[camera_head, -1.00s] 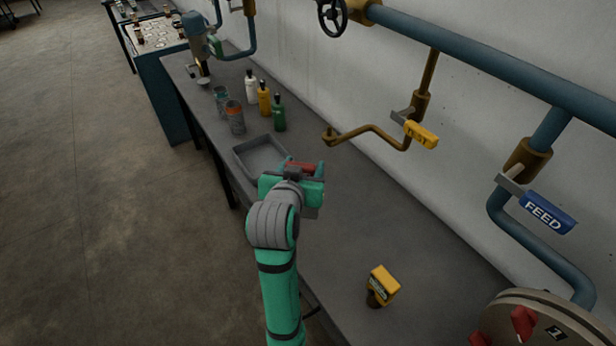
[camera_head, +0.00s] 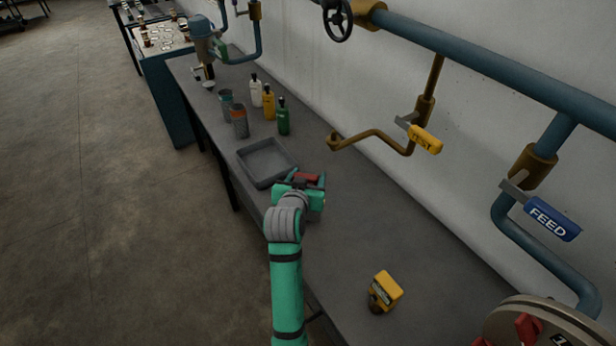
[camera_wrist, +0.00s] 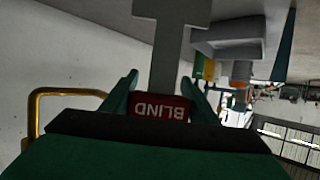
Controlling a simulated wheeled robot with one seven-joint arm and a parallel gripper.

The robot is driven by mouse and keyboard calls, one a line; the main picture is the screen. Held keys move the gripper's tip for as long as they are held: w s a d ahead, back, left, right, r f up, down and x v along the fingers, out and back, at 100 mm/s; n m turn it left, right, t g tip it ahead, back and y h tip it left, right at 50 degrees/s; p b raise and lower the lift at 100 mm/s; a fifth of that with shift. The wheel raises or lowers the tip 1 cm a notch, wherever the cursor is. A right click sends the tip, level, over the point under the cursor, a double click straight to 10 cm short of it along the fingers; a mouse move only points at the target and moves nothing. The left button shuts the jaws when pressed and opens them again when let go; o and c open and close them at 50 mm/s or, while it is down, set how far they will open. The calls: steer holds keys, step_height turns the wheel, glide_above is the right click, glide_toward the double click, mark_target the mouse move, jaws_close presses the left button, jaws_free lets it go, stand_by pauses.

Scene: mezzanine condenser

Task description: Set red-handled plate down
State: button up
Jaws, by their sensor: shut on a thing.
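The red-handled plate shows in the wrist view as a red grip (camera_wrist: 160,106) marked "BLIND" with a grey metal plate (camera_wrist: 171,40) beyond it. My gripper (camera_wrist: 160,98) is shut on the red grip, one teal finger on each side. In the head view the red grip (camera_head: 307,178) shows at my gripper (camera_head: 308,183), above the grey bench (camera_head: 350,228) and just right of the grey tray (camera_head: 246,168). The plate's metal part is mostly hidden there, and I cannot tell whether it touches the bench.
Green (camera_head: 283,118), yellow (camera_head: 269,103) and white (camera_head: 256,92) bottles stand beyond the tray, with two grey cups (camera_head: 240,124) beside them. A yellow device (camera_head: 384,291) sits at the near right. Pipes with the TEST tag (camera_head: 425,140) and FEED tag (camera_head: 540,218) run along the wall.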

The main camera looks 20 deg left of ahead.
steer(key=o, duration=1.3)
steer(key=shift+f, duration=0.1)
